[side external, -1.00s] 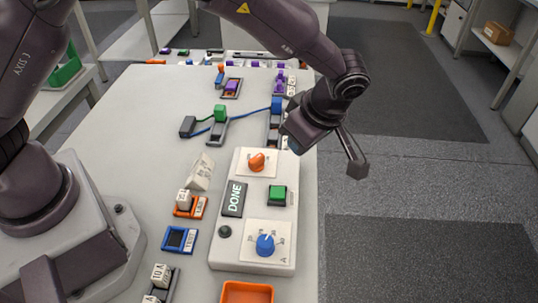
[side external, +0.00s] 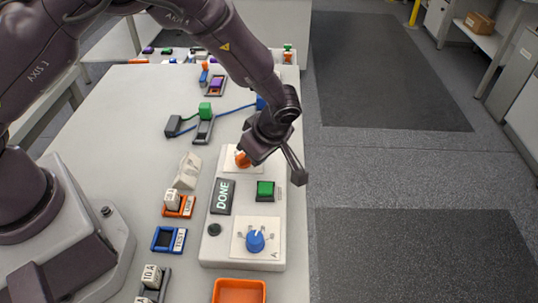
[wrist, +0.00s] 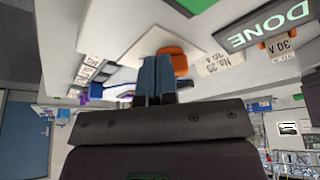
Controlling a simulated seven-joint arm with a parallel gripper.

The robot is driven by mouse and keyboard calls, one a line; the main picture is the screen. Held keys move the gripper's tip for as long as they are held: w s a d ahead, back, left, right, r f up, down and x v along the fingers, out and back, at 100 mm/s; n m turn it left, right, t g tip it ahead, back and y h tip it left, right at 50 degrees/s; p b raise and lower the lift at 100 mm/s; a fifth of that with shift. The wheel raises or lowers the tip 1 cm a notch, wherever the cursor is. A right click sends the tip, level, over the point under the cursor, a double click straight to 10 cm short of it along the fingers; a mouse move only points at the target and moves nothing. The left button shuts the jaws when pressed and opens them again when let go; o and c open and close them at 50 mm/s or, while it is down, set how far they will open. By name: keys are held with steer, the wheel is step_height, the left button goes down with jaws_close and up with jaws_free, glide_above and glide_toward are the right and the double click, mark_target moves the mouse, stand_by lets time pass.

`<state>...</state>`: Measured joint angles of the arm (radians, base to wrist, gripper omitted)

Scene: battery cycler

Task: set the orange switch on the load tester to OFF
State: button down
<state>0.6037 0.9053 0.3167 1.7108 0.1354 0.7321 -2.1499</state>
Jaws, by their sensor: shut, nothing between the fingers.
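The load tester (side external: 210,247) is a white box at the right side of the table. Its orange switch (side external: 242,159) is at the far end, partly covered by my arm in the side view. My gripper (wrist: 157,62) is shut and empty, its blue-grey fingertips beside the orange switch (wrist: 178,62) in the wrist view. I cannot tell whether they touch it. In the side view my gripper (side external: 250,154) is low over the switch, its fingertips mostly hidden. The ON and OFF marks and the switch's setting cannot be read.
The tester also carries a green button (side external: 265,189), a blue knob (side external: 255,241), a black button (side external: 214,230) and a DONE display (side external: 223,197). An orange tray (side external: 239,291) lies in front. A white labelled block (side external: 187,171) and small holders stand to the left.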

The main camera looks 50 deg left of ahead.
steer(key=shift+a, duration=0.3)
steer(key=shift+w+a+n+g, duration=0.15)
steer(key=shift+n+g, duration=0.1)
steer(key=shift+n, duration=0.45)
steer(key=shift+w+n+g, duration=0.15)
steer(key=shift+n+g, duration=0.1)
steer(key=shift+n, duration=0.45)
steer(key=shift+w+a+n+g+h, duration=0.15)
steer(key=shift+a+n+g+h, duration=0.1)
steer(key=shift+n, duration=0.55)
steer(key=shift+w+a+n+g+h, duration=0.15)
steer(key=shift+n+g, duration=0.15)
steer(key=shift+n, duration=0.5)
steer(key=shift+w+a+n+g+h, duration=0.15)
steer(key=shift+n+g+h, duration=0.1)
steer(key=shift+n, duration=0.55)
steer(key=shift+a, duration=0.1)
steer(key=shift+w+a, duration=0.1)
steer(key=shift+a, duration=0.15)
steer(key=shift+a+n, duration=0.25)
steer(key=shift+n, duration=0.45)
steer(key=shift+a, duration=0.25)
steer(key=shift+d, duration=0.1)
